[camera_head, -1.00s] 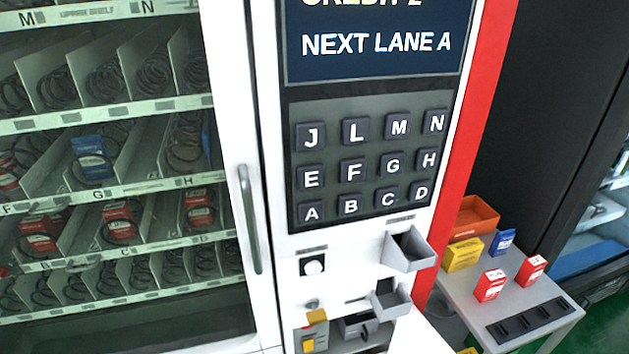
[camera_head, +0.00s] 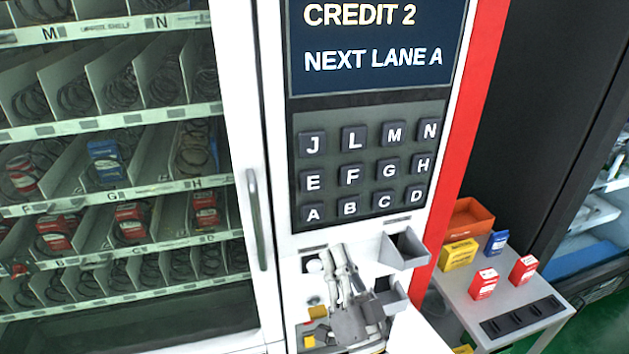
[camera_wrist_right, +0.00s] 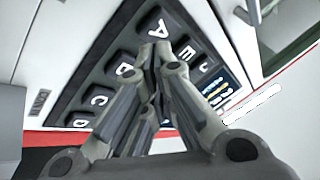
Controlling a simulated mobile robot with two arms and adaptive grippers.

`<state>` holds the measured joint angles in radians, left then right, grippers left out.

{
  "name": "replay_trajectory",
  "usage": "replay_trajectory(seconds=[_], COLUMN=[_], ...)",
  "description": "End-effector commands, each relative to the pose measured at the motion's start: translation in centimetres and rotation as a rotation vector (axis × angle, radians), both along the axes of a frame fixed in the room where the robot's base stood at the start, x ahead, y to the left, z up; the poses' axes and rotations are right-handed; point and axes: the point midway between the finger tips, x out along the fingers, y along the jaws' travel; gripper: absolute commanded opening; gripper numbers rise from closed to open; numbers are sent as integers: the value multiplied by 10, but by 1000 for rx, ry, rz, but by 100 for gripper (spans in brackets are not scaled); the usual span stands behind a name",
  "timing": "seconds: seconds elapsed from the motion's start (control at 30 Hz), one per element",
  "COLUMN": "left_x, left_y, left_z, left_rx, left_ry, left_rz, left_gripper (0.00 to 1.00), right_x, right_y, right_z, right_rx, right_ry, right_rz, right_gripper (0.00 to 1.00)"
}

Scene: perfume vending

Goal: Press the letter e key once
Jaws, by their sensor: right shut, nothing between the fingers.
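The dark E key (camera_head: 313,181) is at the left of the keypad's middle row, above the A key (camera_head: 312,214) and left of the F key (camera_head: 350,175). My right gripper (camera_head: 337,250) is shut and empty, with its fingertips just below the keypad (camera_head: 370,117) in the head view. In the right wrist view, its fingertips (camera_wrist_right: 160,48) point at the keypad and overlap the area between the A key (camera_wrist_right: 154,24) and the E key (camera_wrist_right: 187,50). I cannot tell whether they touch it. My left gripper is not in view.
The screen (camera_head: 375,45) above the keys reads "CREDIT 2" and "NEXT LANE A". Two grey trays (camera_head: 404,252) jut out below right of the keypad. The glass door's handle (camera_head: 256,215) is at left. A side table (camera_head: 510,300) holds small boxes and an orange bin (camera_head: 470,218).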

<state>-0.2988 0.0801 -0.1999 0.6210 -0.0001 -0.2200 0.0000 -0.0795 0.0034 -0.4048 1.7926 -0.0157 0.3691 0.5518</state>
Motion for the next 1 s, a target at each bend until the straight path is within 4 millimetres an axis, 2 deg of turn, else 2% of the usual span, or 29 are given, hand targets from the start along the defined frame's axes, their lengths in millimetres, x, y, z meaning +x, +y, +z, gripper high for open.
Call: replay_trajectory(seconds=[0.03,0.1,0.2,0.33,0.5,0.8,1.0], left_x=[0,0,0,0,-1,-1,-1], left_y=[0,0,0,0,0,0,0], left_z=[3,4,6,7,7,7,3], left_rx=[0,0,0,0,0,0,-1], left_ry=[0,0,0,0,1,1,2], left_rz=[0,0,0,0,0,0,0], left_gripper=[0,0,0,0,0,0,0], right_x=[-5,-13,-24,-34,-39,-39,-28], right_y=[0,-1,-2,-4,-5,-5,-2], right_z=[24,51,82,106,116,116,115], right_rx=[30,69,114,150,168,167,167], right_ry=[-44,-97,-160,-210,-233,-233,-234], right_rz=[10,25,45,61,69,68,69], right_gripper=[0,0,0,0,0,0,0])
